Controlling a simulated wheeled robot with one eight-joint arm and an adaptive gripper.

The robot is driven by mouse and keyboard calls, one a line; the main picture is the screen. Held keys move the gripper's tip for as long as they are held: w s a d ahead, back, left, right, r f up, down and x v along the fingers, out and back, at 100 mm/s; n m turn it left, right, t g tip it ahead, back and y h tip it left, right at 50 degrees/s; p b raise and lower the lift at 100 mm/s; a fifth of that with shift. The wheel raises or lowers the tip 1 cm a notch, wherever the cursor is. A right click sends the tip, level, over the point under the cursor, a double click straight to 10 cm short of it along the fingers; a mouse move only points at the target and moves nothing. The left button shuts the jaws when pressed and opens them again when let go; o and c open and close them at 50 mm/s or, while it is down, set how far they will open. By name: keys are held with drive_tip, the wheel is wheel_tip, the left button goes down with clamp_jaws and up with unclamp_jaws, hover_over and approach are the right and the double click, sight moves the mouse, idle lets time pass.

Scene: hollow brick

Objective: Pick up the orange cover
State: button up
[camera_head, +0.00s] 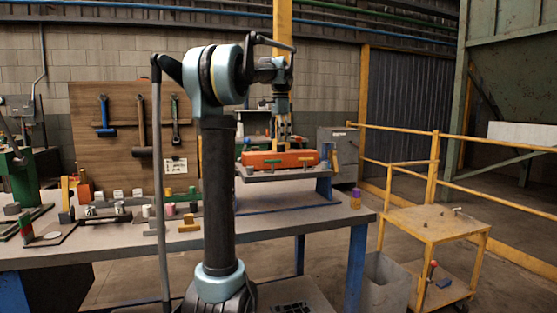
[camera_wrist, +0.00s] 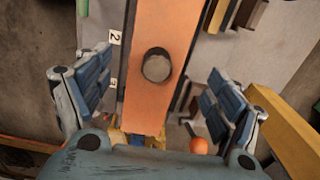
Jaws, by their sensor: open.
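The orange cover (camera_head: 278,160) lies flat on a raised grey stand (camera_head: 285,174) on the workbench. In the wrist view the orange cover (camera_wrist: 158,70) runs up the middle of the picture, with a round grey knob (camera_wrist: 157,66) on its face. My gripper (camera_head: 282,140) is above the cover in the head view, pointing down. In the wrist view my gripper (camera_wrist: 152,95) is open, with one ridged finger on each side of the cover and clear gaps to it. Whether the fingertips have reached the cover's height is hard to tell.
The workbench (camera_head: 280,222) holds small coloured parts on the left, below a wooden tool board (camera_head: 120,130). A yellow post (camera_wrist: 285,130) stands close beside the right finger. A yellow cart (camera_head: 440,222) stands at right.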

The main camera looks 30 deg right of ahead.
sight(280, 153)
drive_tip(key=shift+s+f, duration=0.1)
drive_tip(key=shift+f, duration=3.45)
drive_tip(key=shift+c, duration=0.2)
drive_tip(key=c, duration=1.2)
